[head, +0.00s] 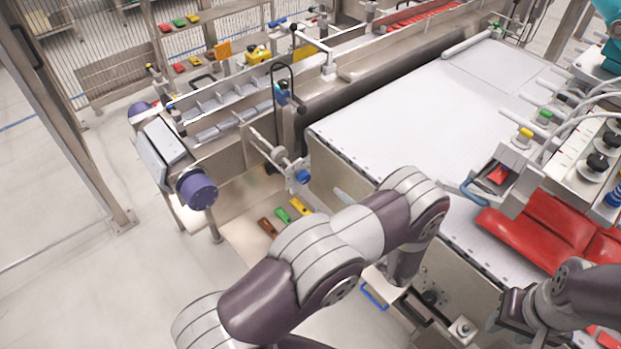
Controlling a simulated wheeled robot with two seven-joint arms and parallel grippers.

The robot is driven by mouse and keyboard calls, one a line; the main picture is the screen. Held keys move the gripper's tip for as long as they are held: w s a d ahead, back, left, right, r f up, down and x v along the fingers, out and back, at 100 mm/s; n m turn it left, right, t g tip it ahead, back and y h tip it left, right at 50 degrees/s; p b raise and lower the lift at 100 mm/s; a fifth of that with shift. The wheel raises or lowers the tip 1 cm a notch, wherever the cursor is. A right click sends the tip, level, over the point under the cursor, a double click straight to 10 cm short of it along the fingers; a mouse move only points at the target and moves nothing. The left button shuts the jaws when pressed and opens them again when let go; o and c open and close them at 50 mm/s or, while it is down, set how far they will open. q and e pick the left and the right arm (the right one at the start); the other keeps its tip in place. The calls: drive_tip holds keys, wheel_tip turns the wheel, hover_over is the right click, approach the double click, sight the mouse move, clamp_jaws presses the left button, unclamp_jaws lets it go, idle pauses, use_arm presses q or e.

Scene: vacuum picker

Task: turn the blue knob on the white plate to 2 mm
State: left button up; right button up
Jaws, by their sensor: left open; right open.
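The blue knob (303,177) sits on the small white plate (294,167) at the near end of the metal bar, left of the white conveyor. The scale and its reading are too small to make out. My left arm crosses the middle of the view, right of and below the knob. Its gripper is hidden behind my own arm links, so its place relative to the knob cannot be told. My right gripper (507,318) is at the lower right, open, far from the knob, beside the conveyor's near side.
The white conveyor (440,110) fills the middle right. Red packs (545,232) lie on its right part. A purple roller end (197,188) sticks out left of the plate. Brown, green and yellow pieces (282,214) lie below the knob. The floor at left is clear.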

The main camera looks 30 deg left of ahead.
sight(306, 180)
use_arm(q)
drive_tip(key=x, duration=0.2)
drive_tip(key=p+x, duration=0.1)
drive_tip(key=x, duration=0.2)
drive_tip(key=p+x, duration=0.1)
drive_tip(key=x, duration=0.1)
drive_tip(key=shift+w+a, duration=0.2)
drive_tip(key=shift+w, duration=0.25)
drive_tip(key=shift+a, duration=0.65)
drive_tip(key=shift+w, duration=0.1)
drive_tip(key=shift+c, duration=0.2)
drive_tip(key=c, duration=1)
